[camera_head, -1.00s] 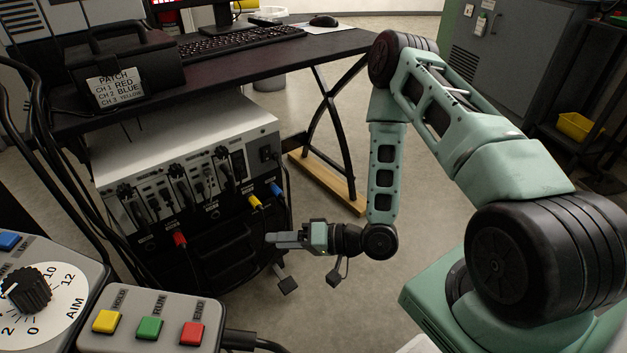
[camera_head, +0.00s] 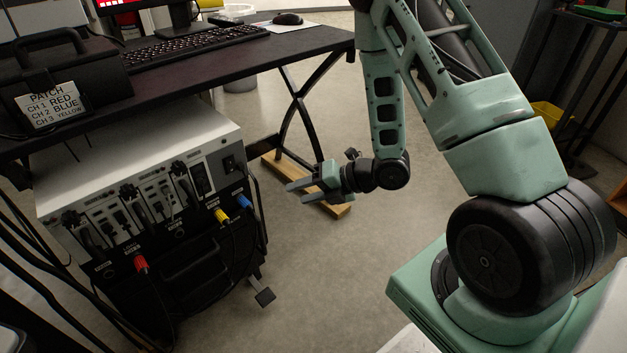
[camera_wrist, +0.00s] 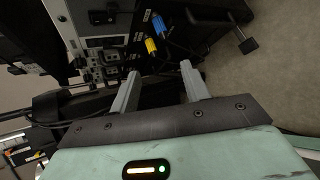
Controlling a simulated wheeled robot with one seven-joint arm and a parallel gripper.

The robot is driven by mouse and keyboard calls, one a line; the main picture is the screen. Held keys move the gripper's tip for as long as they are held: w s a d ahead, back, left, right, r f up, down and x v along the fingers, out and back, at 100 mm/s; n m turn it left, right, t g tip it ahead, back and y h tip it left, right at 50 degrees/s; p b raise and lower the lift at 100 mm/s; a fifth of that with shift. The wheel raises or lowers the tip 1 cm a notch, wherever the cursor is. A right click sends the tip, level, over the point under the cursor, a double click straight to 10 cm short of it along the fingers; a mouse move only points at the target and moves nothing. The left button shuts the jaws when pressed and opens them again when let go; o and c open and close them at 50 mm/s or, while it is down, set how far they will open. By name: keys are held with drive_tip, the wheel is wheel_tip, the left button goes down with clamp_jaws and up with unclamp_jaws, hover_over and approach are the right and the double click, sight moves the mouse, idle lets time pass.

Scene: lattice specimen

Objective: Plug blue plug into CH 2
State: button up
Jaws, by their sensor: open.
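The blue plug (camera_head: 243,201) sits at the right end of the rack unit's front, right of the yellow plug (camera_head: 221,215). In the wrist view the blue plug (camera_wrist: 158,24) shows beyond the fingertips, close to the yellow plug (camera_wrist: 151,47). The red plug (camera_head: 141,264) is farther left on the same panel. A dark spot between red and yellow (camera_head: 180,234) looks like the CH 2 socket; its label is too small to read. My gripper (camera_head: 292,191) is open and empty, right of the blue plug and apart from it. It also shows in the wrist view (camera_wrist: 160,80).
A patch card (camera_head: 52,105) on the black case reads CH 1 red, CH 2 blue, CH 3 yellow. The desk (camera_head: 290,45) overhangs the rack unit (camera_head: 140,150). Black cables hang at the left and from the plugs.

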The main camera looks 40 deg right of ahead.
sight(244, 202)
drive_tip(key=w+a+f+n+b, duration=0.3)
drive_tip(key=w+a+f, duration=0.4)
drive_tip(key=w, duration=0.4)
drive_tip(key=shift+w+a+f+b, duration=0.35)
drive_tip(key=shift+a+f+b, duration=0.1)
drive_tip(key=shift+a, duration=0.35)
drive_tip(key=shift+r, duration=0.1)
clamp_jaws()
